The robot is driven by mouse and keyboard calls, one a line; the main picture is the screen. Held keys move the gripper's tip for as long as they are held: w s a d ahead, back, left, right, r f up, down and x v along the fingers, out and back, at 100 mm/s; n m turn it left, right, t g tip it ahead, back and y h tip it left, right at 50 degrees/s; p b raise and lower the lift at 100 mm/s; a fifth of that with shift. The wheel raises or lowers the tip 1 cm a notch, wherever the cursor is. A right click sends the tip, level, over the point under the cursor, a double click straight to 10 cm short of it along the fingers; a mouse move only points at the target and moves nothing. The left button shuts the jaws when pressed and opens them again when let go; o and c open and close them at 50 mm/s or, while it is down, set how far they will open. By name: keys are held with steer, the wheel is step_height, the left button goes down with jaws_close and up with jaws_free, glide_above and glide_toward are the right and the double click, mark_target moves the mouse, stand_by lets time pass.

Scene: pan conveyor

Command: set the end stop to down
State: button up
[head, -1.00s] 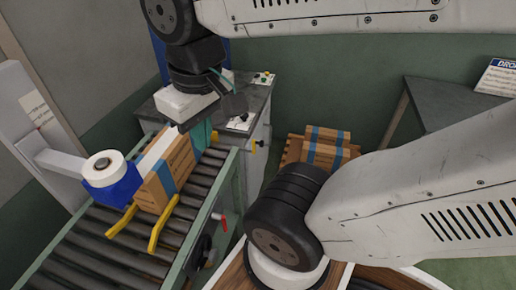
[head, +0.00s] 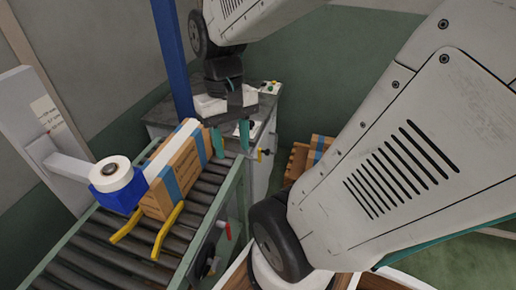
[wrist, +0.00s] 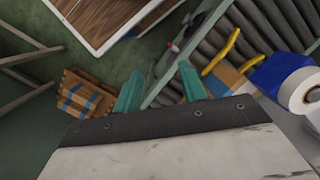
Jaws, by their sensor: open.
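No part is marked as the end stop, and I cannot tell for sure which it is. A red-tipped lever (head: 228,230) is on the near side rail of the roller conveyor (head: 98,243); its red tip also shows in the wrist view (wrist: 173,46). Two yellow bent bars (head: 163,230) stand over the rollers in front of a taped cardboard box (head: 182,172). A small yellow-handled lever (head: 261,155) is on the grey cabinet's side. My gripper (head: 231,140) has its teal fingers apart and empty, right of the box near the conveyor's far end.
A blue tape unit with a white roll (head: 112,174) stands left of the box. The grey cabinet (head: 265,108) is behind my gripper. Green floor there looks clear.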

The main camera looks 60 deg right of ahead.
steer(key=d+f+m+y, duration=0.7)
steer(key=d+f+m, duration=0.1)
steer(key=m+t+h, duration=0.3)
steer(key=m+t, duration=1.6)
steer(key=m, duration=0.1)
glide_toward(268, 152)
steer(key=w, duration=0.3)
steer(key=x, duration=0.7)
steer(key=shift+w+a+f, duration=0.15)
steer(key=shift+w+f, duration=0.05)
steer(key=shift+f, duration=0.15)
jaws_close()
